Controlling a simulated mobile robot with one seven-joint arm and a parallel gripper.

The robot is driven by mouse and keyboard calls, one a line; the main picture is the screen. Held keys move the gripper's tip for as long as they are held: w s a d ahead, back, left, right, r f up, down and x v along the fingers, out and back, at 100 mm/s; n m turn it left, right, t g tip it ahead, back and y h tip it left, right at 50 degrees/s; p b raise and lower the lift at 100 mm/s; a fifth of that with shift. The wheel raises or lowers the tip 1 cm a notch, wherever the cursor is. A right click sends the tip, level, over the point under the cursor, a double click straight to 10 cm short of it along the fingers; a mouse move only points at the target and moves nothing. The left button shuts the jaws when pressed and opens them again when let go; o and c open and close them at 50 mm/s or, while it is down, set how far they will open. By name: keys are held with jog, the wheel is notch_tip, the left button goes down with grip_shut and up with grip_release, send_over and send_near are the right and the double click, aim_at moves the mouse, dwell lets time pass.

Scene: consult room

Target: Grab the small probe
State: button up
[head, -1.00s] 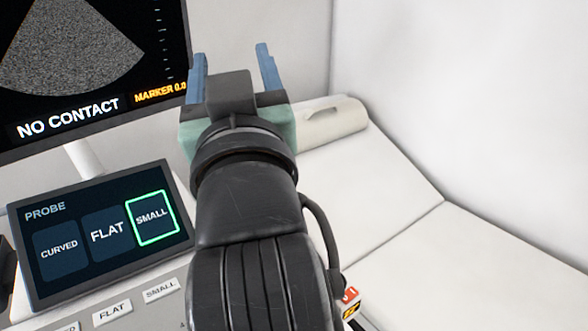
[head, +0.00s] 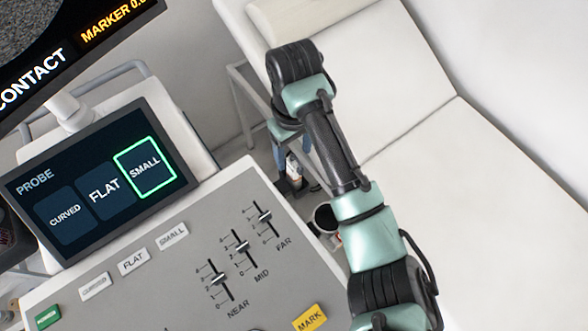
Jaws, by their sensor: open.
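I cannot make out the small probe for certain. My gripper (head: 298,182) points down beside the console's right edge, partly hidden behind my own arm. Parts of its blue fingers show, and it is open. A small pale object with a dark label (head: 293,168) shows between or behind the fingers; I cannot tell what it is or whether they touch. A dark round holder or cup (head: 326,217) sits just below and right of the gripper, partly covered by my arm. The probe screen (head: 95,180) has SMALL outlined in green.
The grey console panel (head: 200,262) with sliders and labelled keys fills the lower left. The ultrasound monitor (head: 75,40) stands at upper left. A white couch (head: 465,210) spans the right. Bare floor (head: 235,150) shows between console and couch.

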aim_at(294, 168)
notch_tip(294, 168, down, 8)
jog(key=shift+w+r+p, duration=0.1)
jog(key=shift+w+p, duration=0.05)
jog(key=shift+p, duration=0.25)
grip_shut()
